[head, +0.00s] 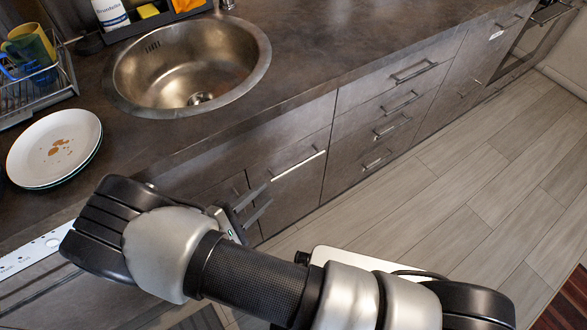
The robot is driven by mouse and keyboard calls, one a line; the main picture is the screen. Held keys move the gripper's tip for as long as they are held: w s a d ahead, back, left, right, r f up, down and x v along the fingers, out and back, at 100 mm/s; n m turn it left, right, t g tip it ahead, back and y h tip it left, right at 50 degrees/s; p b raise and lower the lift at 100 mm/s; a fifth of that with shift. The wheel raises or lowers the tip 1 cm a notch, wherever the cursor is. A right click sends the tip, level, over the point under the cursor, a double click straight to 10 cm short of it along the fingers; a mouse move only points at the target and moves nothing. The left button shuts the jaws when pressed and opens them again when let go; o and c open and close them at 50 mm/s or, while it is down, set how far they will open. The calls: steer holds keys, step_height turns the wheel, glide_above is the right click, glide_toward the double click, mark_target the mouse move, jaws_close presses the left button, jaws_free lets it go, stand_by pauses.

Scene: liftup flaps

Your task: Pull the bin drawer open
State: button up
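A dark grey cabinet front (292,195) with a long bright bar handle (298,165) is below the counter, right of the sink; I take it to be the bin drawer. It sits flush with its neighbours, so it looks closed. My gripper (267,196) is just left of and below the handle's left end, with its two fingers pointing toward the cabinet front. The fingers are apart and nothing shows between them. Whether they touch the front cannot be told. My arm hides part of the lower cabinets.
The counter (345,40) holds a round sink (190,62), a plate (55,148) with crumbs and a dish rack (35,85). Several closed drawers (395,105) with bar handles continue to the right. The wooden floor (470,190) before them is clear.

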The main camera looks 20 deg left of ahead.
mark_target(291, 171)
steer(key=b+x, duration=0.1)
steer(key=x, duration=1.3)
steer(key=shift+w+d+f+b, duration=0.1)
steer(key=shift+w+d+b, duration=0.2)
steer(key=shift+b, duration=0.1)
jaws_close()
